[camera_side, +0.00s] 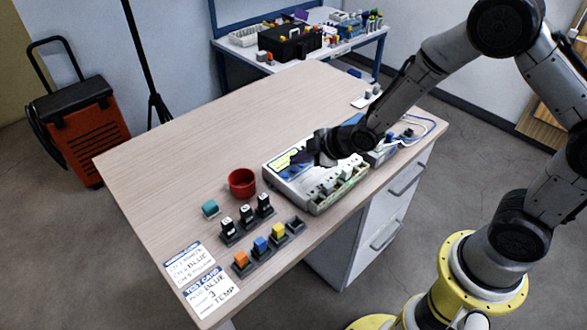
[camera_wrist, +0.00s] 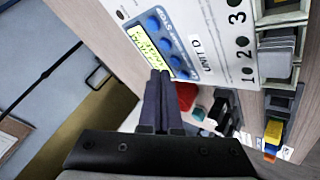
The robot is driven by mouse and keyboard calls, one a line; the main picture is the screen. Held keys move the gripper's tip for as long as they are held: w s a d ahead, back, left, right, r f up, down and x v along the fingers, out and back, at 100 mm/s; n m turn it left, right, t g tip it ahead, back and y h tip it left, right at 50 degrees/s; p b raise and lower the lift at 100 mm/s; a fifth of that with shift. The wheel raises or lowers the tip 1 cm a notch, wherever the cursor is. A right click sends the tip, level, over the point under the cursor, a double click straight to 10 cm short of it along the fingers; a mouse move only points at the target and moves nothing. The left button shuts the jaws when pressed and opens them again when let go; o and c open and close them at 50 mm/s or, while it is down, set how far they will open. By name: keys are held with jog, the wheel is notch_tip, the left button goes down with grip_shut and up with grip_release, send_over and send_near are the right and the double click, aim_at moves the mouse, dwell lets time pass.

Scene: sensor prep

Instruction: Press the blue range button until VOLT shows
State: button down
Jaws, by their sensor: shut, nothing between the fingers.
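The white meter unit (camera_side: 290,190) sits near the table's right edge. In the wrist view its face (camera_wrist: 203,22) carries a small yellow-green display (camera_wrist: 146,46) with a column of blue buttons (camera_wrist: 165,43) beside it. The display text is too small and tilted to read. I cannot tell which blue button is the range button. My gripper (camera_side: 316,155) is over the unit's display side. In the wrist view my gripper's fingertips (camera_wrist: 160,74) are together and empty, close to the lower end of the display and buttons. Whether they touch a button cannot be told.
A red cup (camera_side: 242,182) and a teal piece (camera_side: 210,208) stand left of the unit. Black plugs (camera_side: 247,213) and coloured blocks (camera_side: 261,244) sit in holders in front. Two written cards (camera_side: 207,291) lie at the front left corner.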

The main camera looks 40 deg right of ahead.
jog(key=shift+f, duration=0.15)
jog(key=shift+f, duration=0.25)
jog(key=shift+f, duration=0.4)
dwell(1.1)
jog(key=shift+r, duration=0.8)
jog(key=shift+r, duration=2.5)
jog(key=shift+d+r, duration=0.1)
